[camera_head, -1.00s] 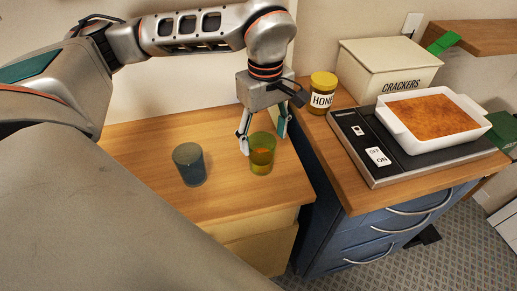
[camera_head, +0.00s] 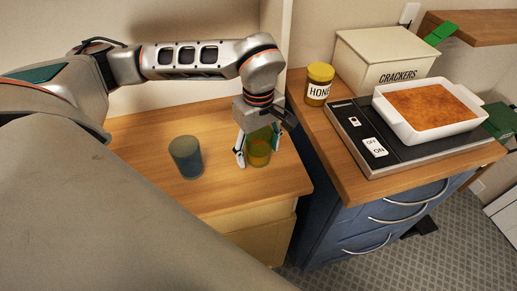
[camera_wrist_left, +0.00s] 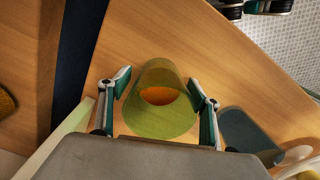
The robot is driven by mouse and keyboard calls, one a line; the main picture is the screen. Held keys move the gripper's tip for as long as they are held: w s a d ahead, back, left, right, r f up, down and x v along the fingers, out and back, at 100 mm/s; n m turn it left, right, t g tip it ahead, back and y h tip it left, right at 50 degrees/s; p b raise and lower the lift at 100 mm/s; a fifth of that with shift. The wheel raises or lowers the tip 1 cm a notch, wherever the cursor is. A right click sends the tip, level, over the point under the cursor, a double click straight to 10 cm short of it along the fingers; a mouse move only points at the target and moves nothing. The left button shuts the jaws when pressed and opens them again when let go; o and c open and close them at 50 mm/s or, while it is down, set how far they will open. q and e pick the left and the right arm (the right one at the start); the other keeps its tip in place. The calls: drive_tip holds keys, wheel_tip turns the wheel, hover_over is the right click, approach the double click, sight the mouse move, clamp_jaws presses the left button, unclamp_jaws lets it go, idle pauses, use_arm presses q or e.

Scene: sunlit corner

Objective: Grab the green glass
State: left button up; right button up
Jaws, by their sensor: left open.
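The green glass (camera_head: 258,152) stands upright on the wooden counter (camera_head: 225,188), with something orange inside or behind its wall. My left gripper (camera_head: 257,158) is open above and around it, one finger on each side. In the left wrist view the green glass (camera_wrist_left: 160,103) lies between the two spread fingertips (camera_wrist_left: 161,88), with a visible gap at the right finger; contact on the left is hard to tell. A blue-grey glass (camera_head: 186,157) stands on the counter to the left; it also shows in the wrist view (camera_wrist_left: 243,132).
A blue cabinet with a wooden top (camera_head: 350,188) stands close on the right. On it are a honey jar (camera_head: 319,84), a crackers box (camera_head: 385,55) and a black warming plate (camera_head: 395,148) bearing a white baking dish (camera_head: 405,127). The counter's front is clear.

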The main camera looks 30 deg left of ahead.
use_arm(q)
drive_tip(key=c, duration=1.5)
drive_tip(key=shift+r, duration=0.1)
